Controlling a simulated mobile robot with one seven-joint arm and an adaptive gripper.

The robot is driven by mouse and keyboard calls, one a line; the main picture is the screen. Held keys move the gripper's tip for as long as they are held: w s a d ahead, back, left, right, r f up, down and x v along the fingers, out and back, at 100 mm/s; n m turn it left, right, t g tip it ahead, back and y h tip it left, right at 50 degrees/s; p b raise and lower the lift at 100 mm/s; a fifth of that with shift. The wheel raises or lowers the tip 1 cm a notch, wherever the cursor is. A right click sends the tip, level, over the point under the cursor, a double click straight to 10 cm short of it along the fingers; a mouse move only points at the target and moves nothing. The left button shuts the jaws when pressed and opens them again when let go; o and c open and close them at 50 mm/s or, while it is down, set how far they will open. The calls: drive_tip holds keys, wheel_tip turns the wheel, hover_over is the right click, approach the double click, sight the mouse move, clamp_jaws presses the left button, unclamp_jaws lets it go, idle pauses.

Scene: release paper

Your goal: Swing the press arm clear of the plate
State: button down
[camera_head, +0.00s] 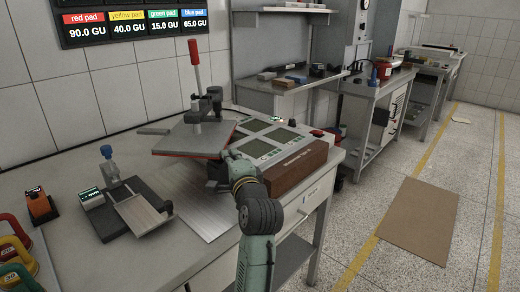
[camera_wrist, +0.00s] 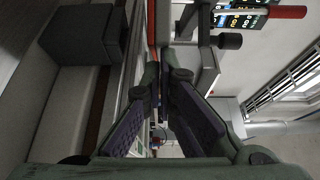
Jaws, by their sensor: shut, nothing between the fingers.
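The press (camera_head: 205,105) stands at the back of the bench, with a red-handled lever (camera_head: 194,60) upright on top. Its arm carries a flat grey board with a red lower edge (camera_head: 180,140). The board sits over the back part of a thin silver plate (camera_head: 195,200), whose front part shows bare. My gripper (camera_head: 224,165) is at the board's right front corner, shut and empty; I cannot tell if it touches. In the wrist view the fingers (camera_wrist: 166,72) come together close to the press parts, and the red handle (camera_wrist: 288,12) lies at the upper right.
A brown-fronted box with grey display panels (camera_head: 292,168) stands right of the press. A small scale with a metal tray (camera_head: 140,212) lies at the left, near an orange device (camera_head: 40,205) and coloured ring-shaped items (camera_head: 15,250). A wall screen (camera_head: 135,22) hangs above.

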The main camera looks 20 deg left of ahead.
sight(176, 154)
drive_tip(key=s+a, duration=0.2)
drive_tip(key=a, duration=0.2)
drive_tip(key=s+a, duration=0.2)
drive_tip(key=a, duration=0.2)
drive_tip(key=s+a, duration=0.2)
drive_tip(key=a, duration=0.2)
drive_tip(key=shift+s, duration=0.1)
drive_tip(key=shift+s+a, duration=0.15)
drive_tip(key=shift+a, duration=0.5)
drive_tip(key=shift+d, duration=0.15)
